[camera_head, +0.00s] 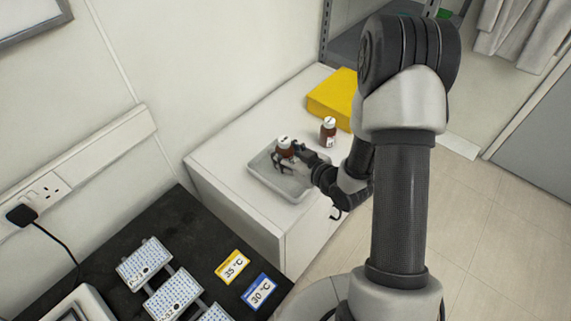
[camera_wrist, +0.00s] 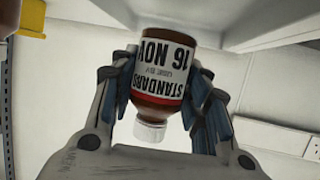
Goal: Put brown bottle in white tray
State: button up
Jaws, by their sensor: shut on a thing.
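A brown bottle (camera_head: 285,147) with a white cap is held by my gripper (camera_head: 290,157) over the white tray (camera_head: 266,178). The tray looks light grey and sits on a white cabinet. In the wrist view the same bottle (camera_wrist: 163,65) shows upside down, with a white label reading "STANDARDS" and "16 NOV". The fingers of my gripper (camera_wrist: 168,95) are shut on its two sides. I cannot tell whether the bottle's base touches the tray floor. A second brown bottle (camera_head: 328,132) with a white cap stands outside the tray, to its right.
A yellow box (camera_head: 333,98) lies behind the second bottle. A dark bench (camera_head: 185,225) with white racks (camera_head: 172,296) and the "35 °C" (camera_head: 233,266) and "30 °C" (camera_head: 259,291) signs is at front left. The cabinet top (camera_head: 235,135) is clear along the wall.

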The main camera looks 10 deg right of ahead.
jog(key=shift+f+b, duration=0.6)
jog(key=shift+f, duration=1.35)
jog(key=shift+f, duration=0.1)
jog(key=shift+f, duration=0.15)
jog(key=o, duration=1.2)
jog(key=shift+r, duration=0.2)
